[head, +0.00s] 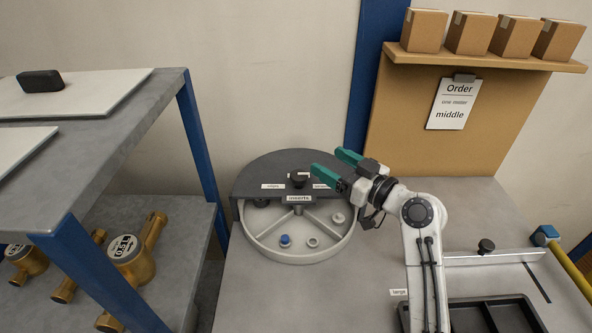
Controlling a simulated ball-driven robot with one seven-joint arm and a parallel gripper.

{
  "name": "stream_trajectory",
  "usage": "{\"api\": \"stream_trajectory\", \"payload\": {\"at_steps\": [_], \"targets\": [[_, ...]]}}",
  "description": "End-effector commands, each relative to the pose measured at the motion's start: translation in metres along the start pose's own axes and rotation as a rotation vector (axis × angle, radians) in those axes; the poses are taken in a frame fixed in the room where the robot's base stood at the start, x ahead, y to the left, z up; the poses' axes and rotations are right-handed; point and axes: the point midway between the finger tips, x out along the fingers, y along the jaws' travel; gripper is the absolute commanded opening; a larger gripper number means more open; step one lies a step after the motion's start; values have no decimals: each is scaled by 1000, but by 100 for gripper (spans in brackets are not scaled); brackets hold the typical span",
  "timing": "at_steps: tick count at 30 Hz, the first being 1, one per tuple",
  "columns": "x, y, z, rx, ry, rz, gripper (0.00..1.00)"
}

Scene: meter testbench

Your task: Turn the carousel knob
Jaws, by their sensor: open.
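The carousel (258,246) is a round grey tray with a dark half cover (266,172) over its back part. The carousel knob (298,178) is a small black knob with a light mark on top, standing on the cover. My gripper (329,163) has green fingers, spread apart and empty. In the picture it is just right of the knob, with the lower finger close to it; I cannot tell whether they touch. Several small inserts lie in the open front half, among them a blue one (285,240). The gripper hides the cover's right edge.
Brass meters (128,256) lie on the lower shelf at left. A dark tray (487,318) and a metal rail (490,257) with a black knob are at right. An order sheet (452,104) reading "middle" hangs below several boxes.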

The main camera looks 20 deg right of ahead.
Motion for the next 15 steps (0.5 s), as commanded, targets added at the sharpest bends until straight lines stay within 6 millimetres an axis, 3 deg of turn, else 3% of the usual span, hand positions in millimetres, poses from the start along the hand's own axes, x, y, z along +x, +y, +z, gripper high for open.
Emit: {"api": "stream_trajectory", "payload": {"at_steps": [15], "targets": [[0,0,57,1,-2,0,75]]}}
